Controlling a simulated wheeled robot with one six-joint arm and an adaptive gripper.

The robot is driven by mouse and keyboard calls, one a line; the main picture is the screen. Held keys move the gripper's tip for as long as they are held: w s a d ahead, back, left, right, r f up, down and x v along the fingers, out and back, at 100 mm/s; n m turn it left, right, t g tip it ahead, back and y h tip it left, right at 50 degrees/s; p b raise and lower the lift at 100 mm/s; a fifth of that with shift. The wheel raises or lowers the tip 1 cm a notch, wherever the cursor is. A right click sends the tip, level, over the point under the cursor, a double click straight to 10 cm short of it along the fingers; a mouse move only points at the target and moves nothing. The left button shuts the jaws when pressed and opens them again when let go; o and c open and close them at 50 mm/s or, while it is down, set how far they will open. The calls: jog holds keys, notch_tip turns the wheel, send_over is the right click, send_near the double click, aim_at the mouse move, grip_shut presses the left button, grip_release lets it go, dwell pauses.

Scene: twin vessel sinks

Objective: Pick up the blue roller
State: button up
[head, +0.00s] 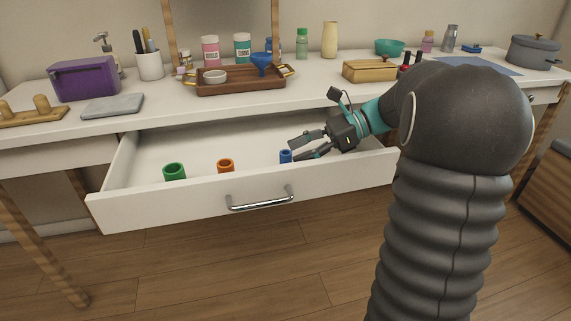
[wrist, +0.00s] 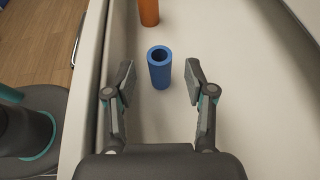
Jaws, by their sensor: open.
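The blue roller (head: 285,156) stands upright in the open drawer (head: 210,192), near the drawer's front wall and toward its right part. In the wrist view the blue roller (wrist: 160,70) shows its hollow top, between and just ahead of the tips of my gripper. My gripper (head: 303,146) is open and empty, reaching into the drawer from the right. In the wrist view its two fingers (wrist: 160,85) stand to either side of the roller, apart from it. I cannot tell the exact height of the fingertips against the roller.
An orange roller (head: 226,166) and a green roller (head: 174,172) stand to the left in the drawer. The drawer's front wall (wrist: 99,60) runs close beside my gripper. The counter above holds a brown tray (head: 240,86) and a wooden box (head: 370,71). The drawer floor behind the rollers is clear.

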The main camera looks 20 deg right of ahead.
aim_at(286, 157)
jog(key=x, duration=0.4)
jog(key=shift+d, duration=0.1)
jog(key=c, duration=0.8)
jog(key=shift+c, duration=0.2)
